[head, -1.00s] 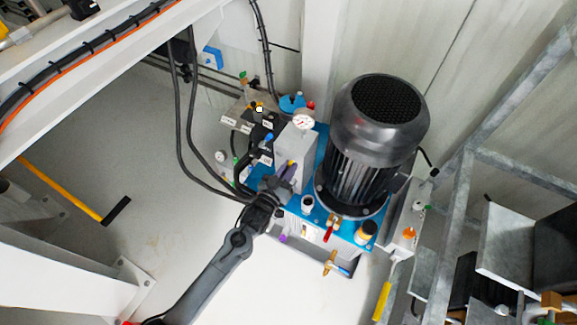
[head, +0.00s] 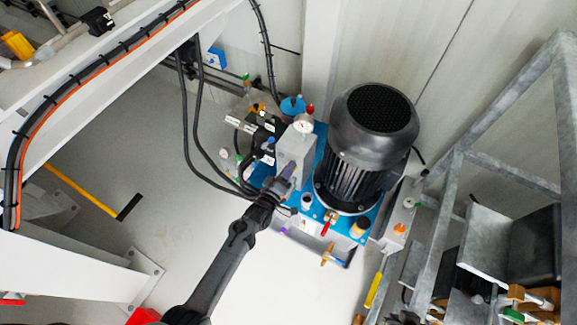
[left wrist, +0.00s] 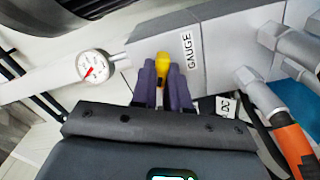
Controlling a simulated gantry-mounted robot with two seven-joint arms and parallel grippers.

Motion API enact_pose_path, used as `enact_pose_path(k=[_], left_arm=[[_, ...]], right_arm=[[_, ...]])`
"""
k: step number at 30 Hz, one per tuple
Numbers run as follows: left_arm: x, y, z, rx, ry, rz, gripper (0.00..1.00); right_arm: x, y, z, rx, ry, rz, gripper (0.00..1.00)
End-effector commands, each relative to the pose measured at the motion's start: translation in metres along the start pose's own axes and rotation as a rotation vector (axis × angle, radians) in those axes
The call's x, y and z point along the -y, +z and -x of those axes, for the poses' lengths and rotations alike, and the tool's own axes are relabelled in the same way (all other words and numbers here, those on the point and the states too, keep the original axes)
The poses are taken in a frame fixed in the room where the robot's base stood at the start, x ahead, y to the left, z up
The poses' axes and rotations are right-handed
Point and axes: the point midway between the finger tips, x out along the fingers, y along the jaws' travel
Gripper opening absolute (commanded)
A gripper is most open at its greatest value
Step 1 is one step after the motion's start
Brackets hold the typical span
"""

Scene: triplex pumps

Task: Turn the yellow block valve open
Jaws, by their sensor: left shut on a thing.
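The yellow block valve handle (left wrist: 164,64) shows in the left wrist view. It sits on a grey metal block (left wrist: 165,42) beside a label reading GAUGE. My left gripper (left wrist: 163,84) has its two purple fingers on either side of the handle and is shut on it. In the head view my left gripper (head: 288,172) reaches from below to the grey block (head: 295,150); the handle is hard to make out there. A round white gauge with a red needle (left wrist: 92,67) is left of the handle. My right gripper is not in view.
A large black motor (head: 372,140) stands right of the block on a blue base plate (head: 335,222). Black hoses (head: 190,130) hang on the left. Grey fittings and an orange-sleeved hose (left wrist: 294,146) lie close right of the fingers in the wrist view. A metal frame (head: 455,170) stands on the right.

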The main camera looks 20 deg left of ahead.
Motion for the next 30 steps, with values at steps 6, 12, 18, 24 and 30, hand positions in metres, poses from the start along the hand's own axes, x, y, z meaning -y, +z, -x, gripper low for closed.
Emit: enact_pose_path(k=[6,12,18,24,30], left_arm=[[-0.001,-0.001,0.000,-0.001,-0.001,0.197,0.00],[0.000,0.000,0.000,0.000,-0.001,0.340,0.00],[0.001,0.000,0.000,0.000,0.000,0.436,0.00],[0.001,0.000,0.000,0.000,0.000,0.483,0.00],[0.002,0.001,0.000,0.001,0.000,0.495,0.00]], right_arm=[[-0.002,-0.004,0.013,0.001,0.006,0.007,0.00],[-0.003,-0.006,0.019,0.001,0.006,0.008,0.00],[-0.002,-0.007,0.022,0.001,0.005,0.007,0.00],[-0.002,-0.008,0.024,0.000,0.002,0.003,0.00],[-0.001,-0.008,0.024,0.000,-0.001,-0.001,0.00]])
